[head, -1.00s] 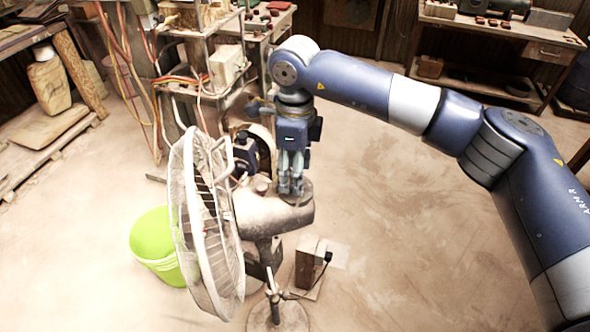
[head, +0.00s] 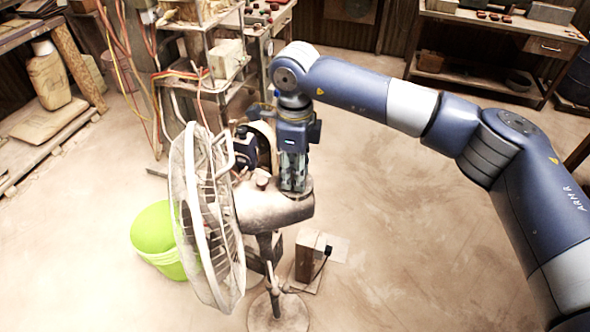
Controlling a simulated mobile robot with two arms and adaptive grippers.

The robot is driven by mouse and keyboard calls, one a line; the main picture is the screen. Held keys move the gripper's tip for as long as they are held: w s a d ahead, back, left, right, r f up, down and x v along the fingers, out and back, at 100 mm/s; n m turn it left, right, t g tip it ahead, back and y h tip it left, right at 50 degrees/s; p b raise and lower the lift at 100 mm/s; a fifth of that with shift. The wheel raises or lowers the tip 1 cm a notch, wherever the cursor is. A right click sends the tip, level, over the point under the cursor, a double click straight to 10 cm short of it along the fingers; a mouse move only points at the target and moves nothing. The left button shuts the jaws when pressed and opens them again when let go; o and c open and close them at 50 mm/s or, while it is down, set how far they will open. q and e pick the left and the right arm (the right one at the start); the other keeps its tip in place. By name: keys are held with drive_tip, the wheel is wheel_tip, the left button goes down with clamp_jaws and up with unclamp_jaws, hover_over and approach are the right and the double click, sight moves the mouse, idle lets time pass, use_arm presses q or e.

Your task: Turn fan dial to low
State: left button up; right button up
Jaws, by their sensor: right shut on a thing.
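A dusty pedestal fan stands in the middle of the head view, with its wire cage (head: 207,215) facing left and its motor housing (head: 268,209) behind the cage. My right gripper (head: 294,188) points straight down at the rear top of the housing. Its fingers are shut on the fan dial, which is mostly hidden under the fingertips. A small knob (head: 262,182) stands on top of the housing, to the left of the gripper. The dial's markings cannot be read. My left gripper is not in view.
A lime green bucket (head: 158,240) stands behind the fan at the left. A wooden block with a cable (head: 306,258) is on the floor right of the fan's stand (head: 278,312). Shelves and cables fill the back left.

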drive_tip(key=n+b, duration=0.3)
drive_tip(key=b, duration=0.1)
drive_tip(key=shift+f+n+b, duration=0.2)
drive_tip(key=shift+n+b, duration=0.2)
drive_tip(key=shift+r+n+b, duration=0.1)
drive_tip(key=shift+n+b, duration=0.8)
drive_tip(key=shift+n, duration=0.2)
drive_tip(key=shift+r+n+b, duration=0.1)
drive_tip(key=shift+n+b, duration=0.45)
drive_tip(key=shift+n, duration=0.65)
drive_tip(key=o, duration=1.1)
